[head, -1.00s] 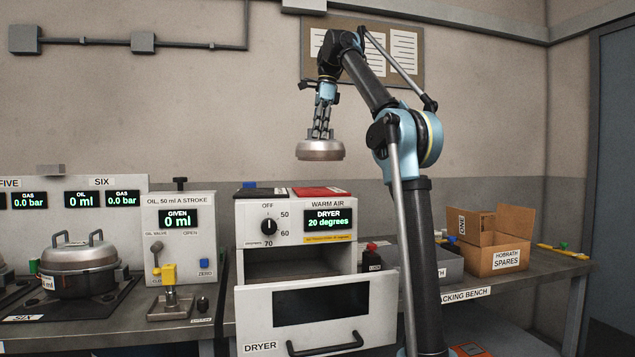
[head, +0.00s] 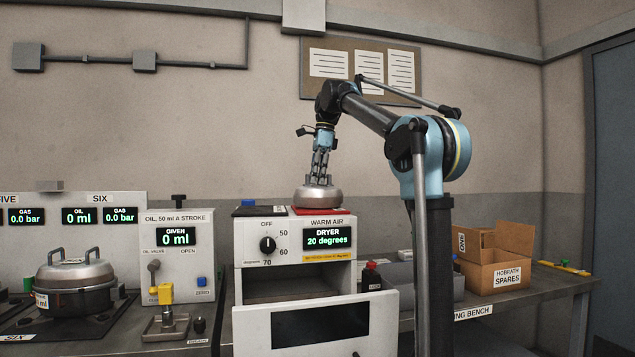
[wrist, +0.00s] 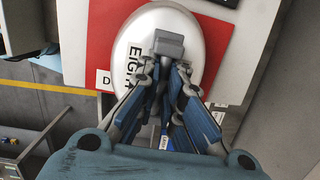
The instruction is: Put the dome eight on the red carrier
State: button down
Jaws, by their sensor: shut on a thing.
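The dome eight (head: 317,197) is a round metal dome with a rim. In the wrist view the dome (wrist: 135,50) shows the letters "EIGH" on its top. My gripper (head: 319,180) is shut on the grey block-like handle at its top. The red carrier (head: 325,211) lies on top of the dryer. The dome is over the red carrier, low and touching or nearly touching it; I cannot tell which. In the wrist view the red carrier (wrist: 100,45) shows around the dome's sides.
A dark carrier with a blue piece (head: 258,210) lies left of the red one. The dryer drawer (head: 315,320) stands open below. A lidded pot (head: 75,285) is at the left, and an open cardboard box (head: 495,262) stands on the bench at the right.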

jog(key=shift+f, duration=0.2)
jog(key=c, duration=1.7)
grip_release()
jog(key=shift+r, duration=0.1)
jog(key=shift+w+d+r, duration=0.1)
jog(key=shift+d+r, duration=0.2)
jog(key=shift+r, duration=1.65)
jog(key=shift+d+r, duration=0.25)
jog(key=shift+r, duration=1.7)
jog(key=shift+w+d+r, duration=0.1)
jog(key=shift+d+r, duration=0.2)
jog(key=shift+r, duration=1.65)
